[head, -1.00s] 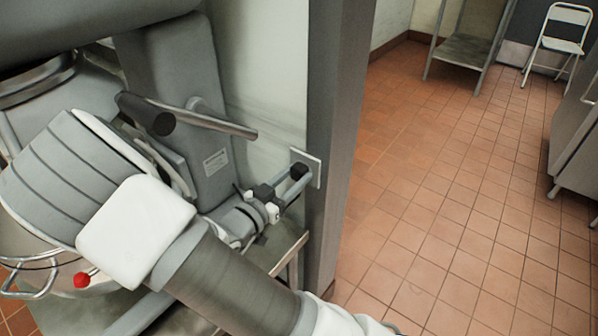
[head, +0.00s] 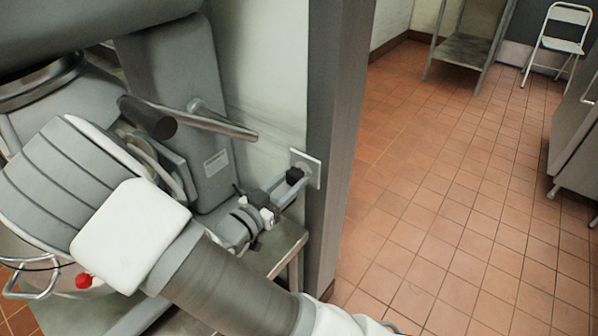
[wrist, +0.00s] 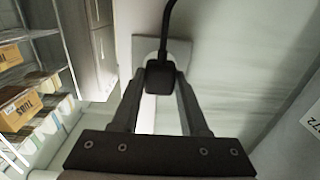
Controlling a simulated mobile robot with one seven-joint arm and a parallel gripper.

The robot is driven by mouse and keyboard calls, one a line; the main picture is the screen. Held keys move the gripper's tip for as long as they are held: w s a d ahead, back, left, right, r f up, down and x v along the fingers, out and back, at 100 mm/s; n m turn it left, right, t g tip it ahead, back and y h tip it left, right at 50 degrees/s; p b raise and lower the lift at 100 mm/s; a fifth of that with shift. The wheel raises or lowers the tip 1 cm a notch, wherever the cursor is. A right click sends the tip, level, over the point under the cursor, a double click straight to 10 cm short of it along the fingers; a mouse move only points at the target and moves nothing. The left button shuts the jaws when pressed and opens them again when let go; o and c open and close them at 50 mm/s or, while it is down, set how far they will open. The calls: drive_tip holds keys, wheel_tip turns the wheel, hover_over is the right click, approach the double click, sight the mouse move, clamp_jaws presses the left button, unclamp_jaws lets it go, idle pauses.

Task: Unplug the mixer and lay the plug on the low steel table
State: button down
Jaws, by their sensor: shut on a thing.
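The black plug (head: 294,176) is held between the fingertips of my gripper (head: 291,184), just in front of the wall socket (head: 311,163). A small gap seems to show between plug and socket. In the wrist view the plug (wrist: 160,77) sits between both fingers, with its black cord (wrist: 167,22) running upward and the pale socket plate (wrist: 178,50) behind it. The grey mixer (head: 175,110) stands at left, partly hidden by my arm. A low steel table top (head: 272,250) shows below my gripper, mostly hidden by my arm.
A dark grey post (head: 335,130) stands right beside the socket. Tiled floor (head: 440,180) is open to the right. A steel stand (head: 465,48) and a white folding chair (head: 560,40) are at the back. Shelves with boxes (wrist: 25,100) show in the wrist view.

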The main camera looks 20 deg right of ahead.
sight(291, 182)
drive_tip(key=shift+p+v, duration=0.6)
drive_tip(key=shift+v, duration=1.6)
